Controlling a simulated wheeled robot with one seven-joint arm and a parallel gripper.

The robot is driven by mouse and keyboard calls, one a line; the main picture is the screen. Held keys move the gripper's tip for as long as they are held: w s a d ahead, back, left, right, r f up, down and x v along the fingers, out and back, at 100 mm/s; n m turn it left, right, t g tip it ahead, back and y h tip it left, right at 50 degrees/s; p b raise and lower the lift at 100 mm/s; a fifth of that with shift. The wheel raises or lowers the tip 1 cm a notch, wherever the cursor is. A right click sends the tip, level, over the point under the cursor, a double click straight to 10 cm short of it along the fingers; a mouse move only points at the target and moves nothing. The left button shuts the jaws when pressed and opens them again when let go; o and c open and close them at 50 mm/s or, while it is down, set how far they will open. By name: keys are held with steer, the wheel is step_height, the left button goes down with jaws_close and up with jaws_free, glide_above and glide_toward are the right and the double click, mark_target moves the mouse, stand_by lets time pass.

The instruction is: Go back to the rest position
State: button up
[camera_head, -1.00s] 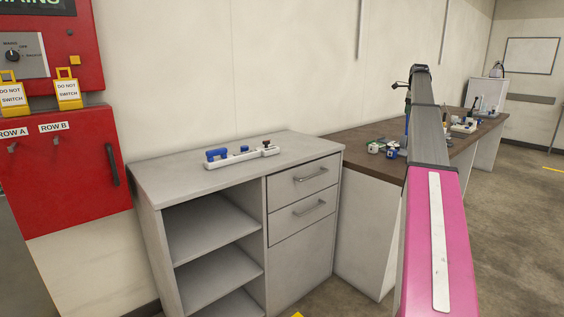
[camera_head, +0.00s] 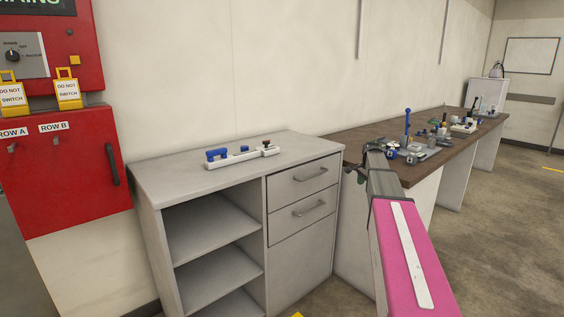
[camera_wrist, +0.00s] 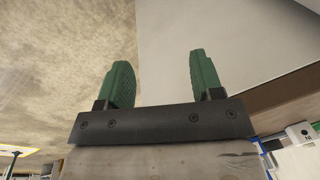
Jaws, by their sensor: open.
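My gripper (camera_wrist: 158,82) shows in the wrist view with two green fingers set well apart and nothing between them. Beyond the fingers are a mottled tan floor (camera_wrist: 60,50) and a pale grey panel (camera_wrist: 210,30). In the head view, my arm reaches up from the lower right, with its far end in front of the near edge of the brown bench. The fingers are too small to make out clearly in that view.
The brown bench (camera_head: 345,140) carries several small items, including a blue-topped upright post (camera_head: 407,125). A red panel (camera_head: 70,190) stands at left. Open floor (camera_head: 500,220) lies at right.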

steer(key=s+a+f+n, duration=0.4)
steer(key=s+a+f, duration=0.2)
steer(key=s, duration=0.5)
steer(key=s+a+f+n+g, duration=0.1)
steer(key=s+a+f+n, duration=0.4)
steer(key=s, duration=0.7)
steer(key=s+a+f+n, duration=0.5)
steer(key=s+a+f, duration=0.3)
steer(key=s, duration=0.4)
steer(key=shift+a+f+g, duration=0.2)
steer(key=shift+f+g, duration=0.1)
steer(key=shift+f, duration=0.5)
steer(key=shift+s, duration=0.1)
